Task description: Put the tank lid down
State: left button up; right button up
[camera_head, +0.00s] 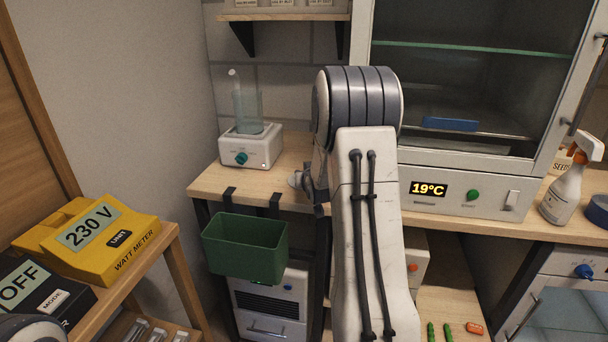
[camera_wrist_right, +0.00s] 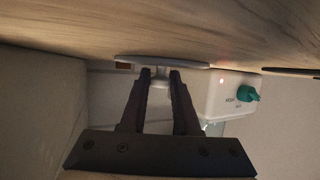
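The tank lid is a pale flat disc with a small knob. In the wrist view the lid (camera_wrist_right: 190,63) lies flat along the bench surface, touching it or very close; I cannot tell which. My right gripper (camera_wrist_right: 160,73) has its fingers on both sides of the knob, with no clear gap. In the head view the lid (camera_head: 295,181) shows partly beside my right gripper (camera_head: 306,183), over the bench. The white humidifier base (camera_head: 250,149) with a teal knob carries an upright clear tank (camera_head: 248,108), left of the lid. My left gripper is not in view.
The wooden bench (camera_head: 215,184) is clear around the lid. A green bin (camera_head: 245,247) hangs at its front edge. A glass-fronted cabinet (camera_head: 460,188) reading 19°C stands right, with a spray bottle (camera_head: 565,192) beyond. A yellow watt meter (camera_head: 105,240) sits on the left table.

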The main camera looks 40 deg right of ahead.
jog(key=o, duration=0.3)
jog(key=shift+r, duration=0.15)
jog(key=v, duration=1.2)
jog(key=s+a+f+n+g+y, duration=0.2)
jog(key=a+n+y, duration=0.1)
jog(key=a, duration=1)
jog(key=s+a+f+n+g+y, duration=0.2)
jog(key=a+f+n+g+y, duration=0.1)
jog(key=a, duration=1)
jog(key=s+a+n+g, duration=0.3)
jog(key=s+a, duration=0.3)
jog(key=s, duration=0.5)
jog(key=s+a+n+g+y, duration=0.1)
jog(key=s+a+n+g, duration=0.2)
jog(key=s+a, duration=0.3)
jog(key=s+f+g, duration=0.1)
jog(key=s, duration=0.4)
jog(key=shift+n, duration=0.4)
jog(key=shift+s+a+r, duration=0.1)
jog(key=shift+s, duration=0.05)
